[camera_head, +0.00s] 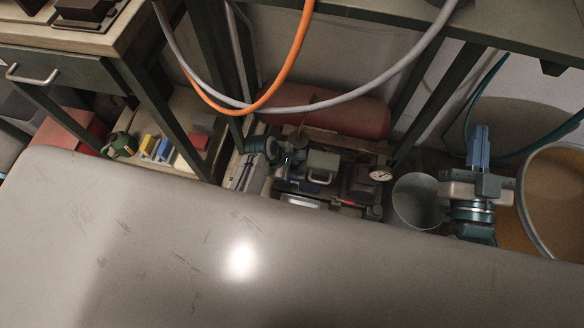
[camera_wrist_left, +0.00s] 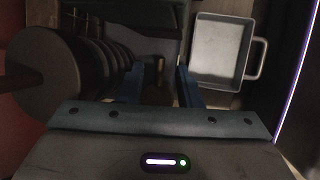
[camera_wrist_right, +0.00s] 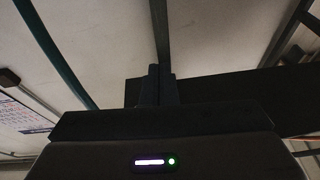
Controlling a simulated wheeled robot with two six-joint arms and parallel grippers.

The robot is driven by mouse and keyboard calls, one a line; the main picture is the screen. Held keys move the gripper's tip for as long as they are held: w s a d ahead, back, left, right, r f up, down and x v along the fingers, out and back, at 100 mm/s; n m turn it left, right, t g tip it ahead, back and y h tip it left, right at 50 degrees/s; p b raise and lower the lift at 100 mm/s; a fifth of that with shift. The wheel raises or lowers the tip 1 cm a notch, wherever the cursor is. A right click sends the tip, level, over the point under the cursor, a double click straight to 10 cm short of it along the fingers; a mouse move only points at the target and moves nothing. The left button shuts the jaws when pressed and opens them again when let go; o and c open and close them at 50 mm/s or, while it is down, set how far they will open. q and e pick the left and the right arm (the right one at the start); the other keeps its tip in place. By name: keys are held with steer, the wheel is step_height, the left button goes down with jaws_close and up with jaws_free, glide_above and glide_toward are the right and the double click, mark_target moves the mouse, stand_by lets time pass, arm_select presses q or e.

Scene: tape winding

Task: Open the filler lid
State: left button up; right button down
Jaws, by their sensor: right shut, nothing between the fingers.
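A compressor-like machine (camera_head: 358,188) stands on the floor under the bench, below a red tank (camera_head: 340,117). A grey-green block with a pale loop handle (camera_head: 321,163) sits on it; I cannot tell for sure whether it is the filler lid. My left gripper (camera_head: 300,186) is low over the machine, beside this block. In the left wrist view its blue fingers (camera_wrist_left: 160,88) are apart, with a small brass-coloured part (camera_wrist_left: 160,65) seen between and beyond them. I cannot tell any contact. My right gripper (camera_head: 479,135) points up, shut and empty, right of the machine.
A pale square pan with a handle (camera_wrist_left: 222,52) and a dark ribbed cylinder (camera_wrist_left: 62,75) flank the left fingers. A gauge (camera_head: 380,174), a grey bucket (camera_head: 415,200) and a large round tub (camera_head: 556,190) are to the right. Orange (camera_head: 290,62) and grey hoses hang overhead.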

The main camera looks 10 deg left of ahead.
arm_select(q)
steer(key=shift+d+f, duration=0.1)
steer(key=shift+f, duration=0.1)
arm_select(e)
steer(key=shift+r+t, duration=0.3)
steer(key=shift+r, duration=0.1)
arm_select(q)
steer(key=shift+c, duration=0.4)
jaws_close()
arm_select(e)
steer(key=shift+f, duration=0.1)
